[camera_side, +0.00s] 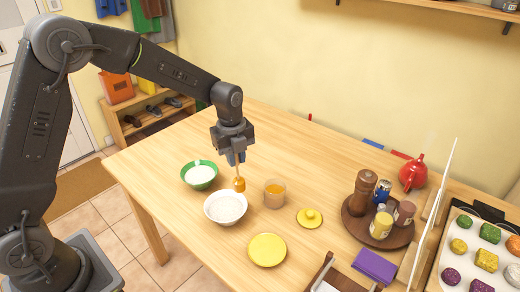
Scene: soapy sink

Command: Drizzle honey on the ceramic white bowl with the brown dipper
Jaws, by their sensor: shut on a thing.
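My gripper (235,158) points down over the wooden table and is shut on the handle of the brown dipper (239,183). The dipper hangs upright with its amber, honey-coloured head low, just behind and right of the white bowl (226,221). The head looks near the bowl's back rim; I cannot tell whether it is over it. The white bowl holds something pale. A clear jar of amber honey (275,194) stands open to the right of the dipper. A yellow lid (309,217) with a knob lies right of the jar.
A green bowl (199,187) with white contents stands left of the dipper. A yellow plate (267,263) lies in front. A round brown tray (396,235) holds a pepper mill and several containers at right, near a red teapot (413,174). The table's back middle is clear.

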